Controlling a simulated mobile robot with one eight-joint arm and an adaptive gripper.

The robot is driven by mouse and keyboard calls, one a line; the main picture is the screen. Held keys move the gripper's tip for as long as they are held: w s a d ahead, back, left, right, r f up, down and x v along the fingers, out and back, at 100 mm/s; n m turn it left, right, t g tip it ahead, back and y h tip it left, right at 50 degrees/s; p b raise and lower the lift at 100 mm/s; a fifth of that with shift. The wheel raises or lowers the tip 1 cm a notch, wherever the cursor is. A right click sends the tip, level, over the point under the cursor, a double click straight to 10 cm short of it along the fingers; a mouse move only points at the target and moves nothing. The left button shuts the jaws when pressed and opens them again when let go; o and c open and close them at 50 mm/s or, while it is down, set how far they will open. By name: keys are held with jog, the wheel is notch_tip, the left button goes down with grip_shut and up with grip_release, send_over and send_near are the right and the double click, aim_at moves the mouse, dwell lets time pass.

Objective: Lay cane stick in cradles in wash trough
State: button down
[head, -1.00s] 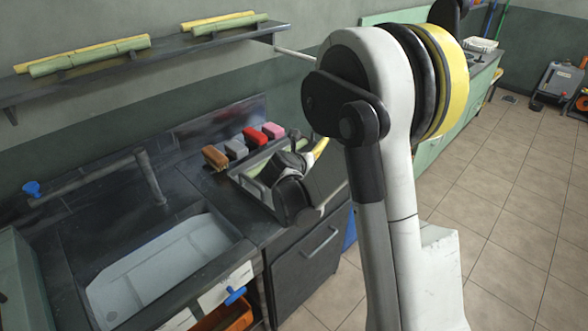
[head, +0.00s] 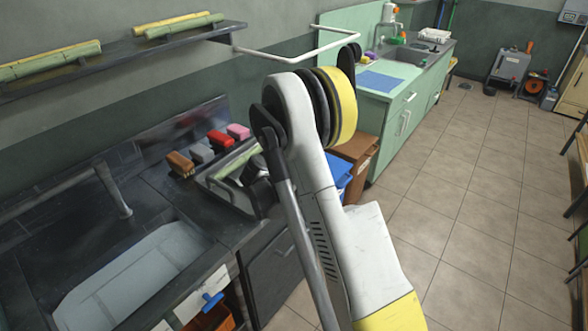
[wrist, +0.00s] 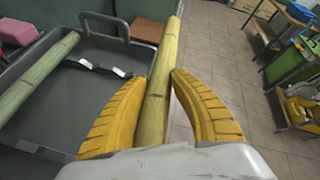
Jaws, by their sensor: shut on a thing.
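My gripper (wrist: 160,78) has its two yellow ridged fingers shut on a yellow-green cane stick (wrist: 157,90) in the wrist view. The stick points away from the wrist, past the right side of a dark tray (wrist: 85,103). A second, greener cane stick (wrist: 38,77) lies in that tray at the left. In the head view my arm hides the gripper and held stick; the tray's rim (head: 215,184) shows beside the arm. The wash trough (head: 130,283), a pale basin in a dark counter, is at lower left. I cannot make out cradles in it.
Brown, grey, red and pink blocks (head: 219,139) stand behind the tray. A tap (head: 112,190) rises behind the trough. A wall shelf (head: 120,55) holds more cane. Tiled floor (head: 465,200) is open at the right.

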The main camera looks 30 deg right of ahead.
jog(key=w+a+f+b, duration=0.1)
jog(key=w+f, duration=0.1)
jog(key=w+a+f+b, duration=0.1)
jog(key=w+a+f, duration=0.1)
jog(key=w, duration=0.1)
jog(key=w+a+f+b, duration=0.1)
jog(key=w+a+f, duration=0.1)
jog(key=w, duration=0.1)
jog(key=shift+f, duration=0.15)
jog(key=shift+f+b, duration=0.6)
jog(key=shift+f, duration=0.25)
jog(key=shift+s+f, duration=0.1)
jog(key=shift+f, duration=0.5)
jog(key=c, duration=1.1)
grip_release()
